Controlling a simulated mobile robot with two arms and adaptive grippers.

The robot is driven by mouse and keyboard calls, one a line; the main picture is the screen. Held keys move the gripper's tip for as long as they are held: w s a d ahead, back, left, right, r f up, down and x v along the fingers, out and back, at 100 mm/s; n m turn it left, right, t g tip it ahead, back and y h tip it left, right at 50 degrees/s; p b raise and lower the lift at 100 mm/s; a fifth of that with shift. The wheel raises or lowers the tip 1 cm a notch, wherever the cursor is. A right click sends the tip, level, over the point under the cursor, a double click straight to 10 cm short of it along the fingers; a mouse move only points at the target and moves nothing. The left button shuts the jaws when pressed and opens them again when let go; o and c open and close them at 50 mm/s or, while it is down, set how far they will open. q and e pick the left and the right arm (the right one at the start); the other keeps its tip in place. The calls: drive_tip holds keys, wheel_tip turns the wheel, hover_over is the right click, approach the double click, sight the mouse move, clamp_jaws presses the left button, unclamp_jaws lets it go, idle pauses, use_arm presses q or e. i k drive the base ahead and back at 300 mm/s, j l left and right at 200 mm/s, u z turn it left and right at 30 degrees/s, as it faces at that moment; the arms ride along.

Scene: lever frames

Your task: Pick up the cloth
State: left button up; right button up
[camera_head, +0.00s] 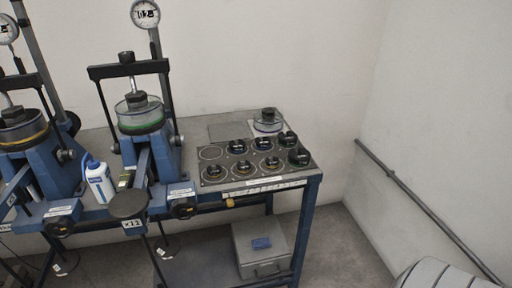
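A small folded blue piece that looks like the cloth (261,243) lies on the lid of a grey metal box (243,264). The box stands on the lower shelf under the right end of the bench. Neither of my grippers shows in the head view.
The bench (209,128) holds two blue lever frames with dial gauges, a white squeeze bottle (99,183) and a panel (237,182) with several dark round weights. A pipe (410,197) runs along the right wall.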

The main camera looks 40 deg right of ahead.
sight(261, 243)
drive_tip(key=z, duration=1.25)
drive_tip(key=u, duration=1.45)
drive_tip(key=k+l, duration=0.2)
drive_tip(key=k, duration=0.25)
drive_tip(key=k+l, duration=0.15)
drive_tip(key=k, duration=0.3)
